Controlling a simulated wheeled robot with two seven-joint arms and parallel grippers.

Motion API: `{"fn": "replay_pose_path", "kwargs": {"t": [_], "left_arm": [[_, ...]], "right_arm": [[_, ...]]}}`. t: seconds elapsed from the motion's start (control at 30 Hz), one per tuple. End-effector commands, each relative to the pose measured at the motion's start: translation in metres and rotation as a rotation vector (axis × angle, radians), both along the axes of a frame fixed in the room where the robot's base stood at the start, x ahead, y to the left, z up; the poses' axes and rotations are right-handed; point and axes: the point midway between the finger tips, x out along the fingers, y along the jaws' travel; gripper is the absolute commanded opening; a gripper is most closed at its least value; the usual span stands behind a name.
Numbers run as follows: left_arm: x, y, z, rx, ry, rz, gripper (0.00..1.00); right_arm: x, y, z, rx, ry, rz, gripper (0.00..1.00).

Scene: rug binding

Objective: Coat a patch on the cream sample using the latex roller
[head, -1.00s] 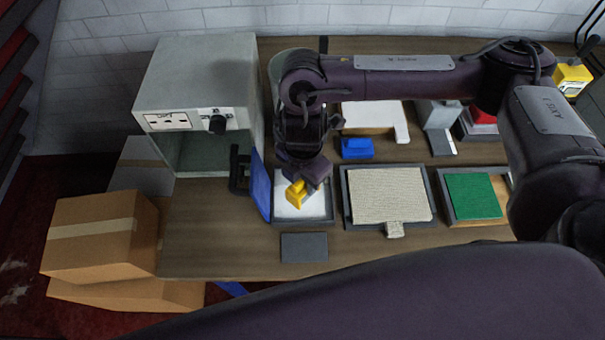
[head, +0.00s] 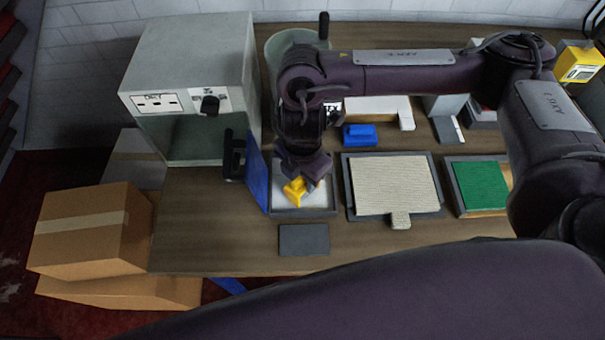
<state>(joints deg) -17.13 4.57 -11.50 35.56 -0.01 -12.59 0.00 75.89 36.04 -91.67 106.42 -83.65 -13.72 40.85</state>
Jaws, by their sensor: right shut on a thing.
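The cream sample (head: 392,186) lies flat in a grey frame at the middle of the bench, with a small tab at its front edge. No coated patch can be made out on it. My right gripper (head: 300,178) points down, left of the sample, shut on a yellow thing that looks like the latex roller (head: 295,191). The roller is over the white latex tray (head: 325,207), a shallow grey-rimmed tray. Whether it touches the white surface I cannot tell. My left gripper is not in view.
A green sample (head: 481,186) lies right of the cream one. A blue block (head: 360,135) sits behind. A grey plate (head: 303,240) lies in front, with bare bench around it.

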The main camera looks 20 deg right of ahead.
Motion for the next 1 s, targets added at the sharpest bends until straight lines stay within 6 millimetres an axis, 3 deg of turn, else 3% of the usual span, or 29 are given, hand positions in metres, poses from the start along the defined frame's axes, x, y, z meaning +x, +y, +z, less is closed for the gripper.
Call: {"fn": "replay_pose_path", "kwargs": {"t": [1.0], "left_arm": [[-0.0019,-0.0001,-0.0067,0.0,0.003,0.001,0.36]], "right_arm": [[0.0002,0.0003,-0.0091,0.0,-0.001,0.0,0.18]]}}
